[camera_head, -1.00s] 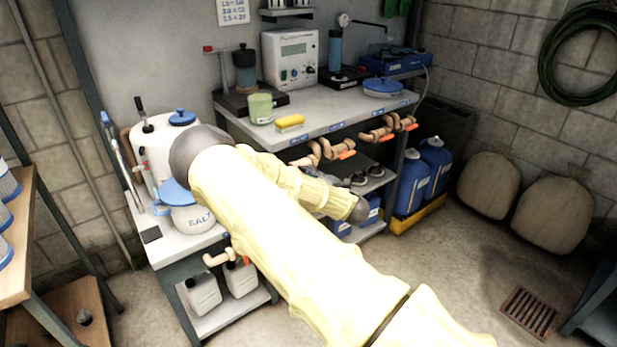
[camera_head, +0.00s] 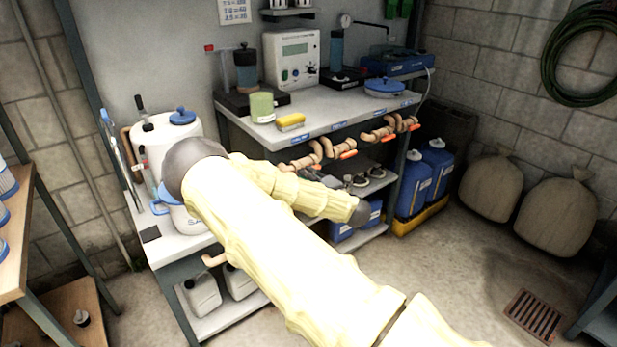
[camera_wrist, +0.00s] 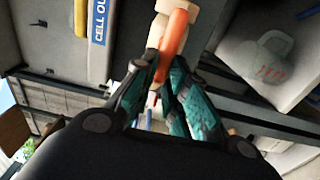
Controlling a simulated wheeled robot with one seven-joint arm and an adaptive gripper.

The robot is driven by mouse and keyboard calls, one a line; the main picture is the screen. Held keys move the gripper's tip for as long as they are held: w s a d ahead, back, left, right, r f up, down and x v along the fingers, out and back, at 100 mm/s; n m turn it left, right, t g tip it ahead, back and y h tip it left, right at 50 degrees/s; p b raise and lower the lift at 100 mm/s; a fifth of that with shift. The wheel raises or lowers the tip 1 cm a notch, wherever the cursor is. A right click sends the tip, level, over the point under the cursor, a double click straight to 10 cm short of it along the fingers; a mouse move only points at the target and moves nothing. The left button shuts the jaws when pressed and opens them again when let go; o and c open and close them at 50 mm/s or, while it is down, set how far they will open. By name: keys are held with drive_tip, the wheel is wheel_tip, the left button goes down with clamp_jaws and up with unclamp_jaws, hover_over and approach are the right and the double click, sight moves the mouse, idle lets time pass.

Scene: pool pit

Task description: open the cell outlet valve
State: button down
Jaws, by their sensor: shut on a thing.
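In the wrist view, the cell outlet valve's orange lever (camera_wrist: 172,42) sits between the teal fingers of my gripper (camera_wrist: 160,72). The fingers are shut on the lever. The beige valve pipe (camera_wrist: 181,7) shows at the top edge, beside a blue label (camera_wrist: 99,20) reading "CELL OU", cut off by the frame. How far the lever is turned I cannot tell.
Other orange-handled valves (camera_head: 347,154) hang to the right under the bench (camera_head: 345,112) edge. A lower shelf and blue canisters (camera_head: 413,185) stand below and right. A white salt tub (camera_head: 186,216) is close to my arm on the left. The floor at front right is clear.

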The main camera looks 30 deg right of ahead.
drive_tip(key=shift+f, duration=0.15)
drive_tip(key=c, duration=1.4)
unclamp_jaws()
drive_tip(key=shift+c, duration=0.2)
drive_tip(key=shift+s, duration=0.1)
drive_tip(key=s, duration=1.1)
drive_tip(key=shift+s+d, duration=0.4)
drive_tip(key=shift+d, duration=0.05)
